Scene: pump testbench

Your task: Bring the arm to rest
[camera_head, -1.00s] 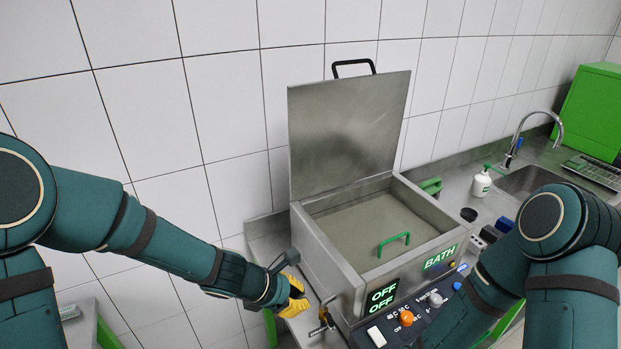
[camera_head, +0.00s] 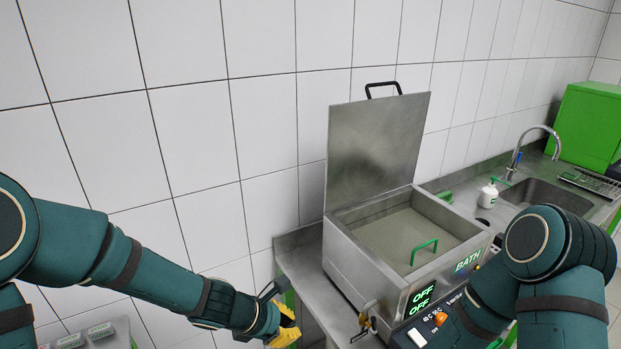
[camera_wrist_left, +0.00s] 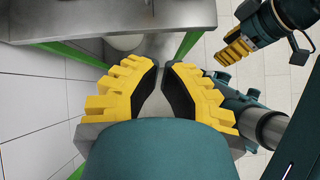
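My left arm (camera_head: 140,266) reaches in from the left of the head view. Its yellow-fingered left gripper (camera_head: 286,334) hangs low, left of the bath and apart from it. In the left wrist view my left gripper (camera_wrist_left: 161,68) points past the bench edge toward the floor. Its fingertips are close together with a narrow empty gap between them. My right arm (camera_head: 560,245) is folded at the right of the head view, its gripper hidden there. The yellow fingers of my right gripper (camera_wrist_left: 235,47) show in the left wrist view; their opening is unclear.
A steel bath (camera_head: 365,262) with raised lid (camera_head: 375,150) stands on the bench (camera_head: 296,262), with an OFF display (camera_head: 424,296) at its front. A white bottle (camera_head: 488,195), sink (camera_head: 545,196) and green box (camera_head: 590,125) are farther right. Floor is clear under my left gripper.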

